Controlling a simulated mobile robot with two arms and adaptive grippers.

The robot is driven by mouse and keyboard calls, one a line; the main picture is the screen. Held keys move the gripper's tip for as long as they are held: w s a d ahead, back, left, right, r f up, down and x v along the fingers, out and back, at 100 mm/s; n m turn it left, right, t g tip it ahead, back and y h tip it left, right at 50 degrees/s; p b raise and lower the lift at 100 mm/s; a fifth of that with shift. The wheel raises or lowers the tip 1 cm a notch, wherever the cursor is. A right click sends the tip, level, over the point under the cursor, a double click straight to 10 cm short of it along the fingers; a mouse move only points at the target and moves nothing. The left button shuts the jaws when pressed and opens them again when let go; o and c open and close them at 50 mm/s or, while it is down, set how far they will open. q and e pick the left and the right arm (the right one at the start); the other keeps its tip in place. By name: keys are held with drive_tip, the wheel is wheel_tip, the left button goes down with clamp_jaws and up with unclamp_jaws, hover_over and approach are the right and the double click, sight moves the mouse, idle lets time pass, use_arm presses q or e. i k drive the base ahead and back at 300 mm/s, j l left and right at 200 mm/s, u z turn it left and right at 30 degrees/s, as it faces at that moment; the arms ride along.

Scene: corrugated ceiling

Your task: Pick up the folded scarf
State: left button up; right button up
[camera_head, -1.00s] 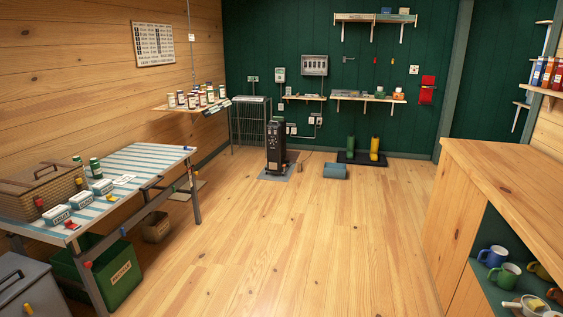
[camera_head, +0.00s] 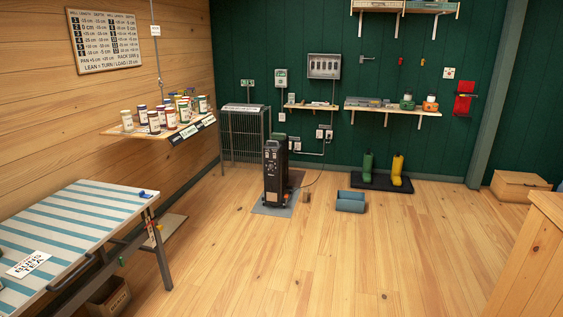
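Neither of my grippers shows in the view.
A black heater (camera_head: 276,172) stands on a grey mat left of the bundle. A black mat (camera_head: 372,182) with green and yellow boots lies behind it. The striped table (camera_head: 68,225) is at left, a wooden counter (camera_head: 532,262) at right. The middle floor is clear.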

sight(280, 136)
drive_tip(key=i, duration=2.1)
drive_tip(key=i+l, duration=0.1)
drive_tip(key=i, duration=2.05)
drive_tip(key=i+l+z, duration=0.1)
drive_tip(key=i+z, duration=0.15)
drive_tip(key=i, duration=0.2)
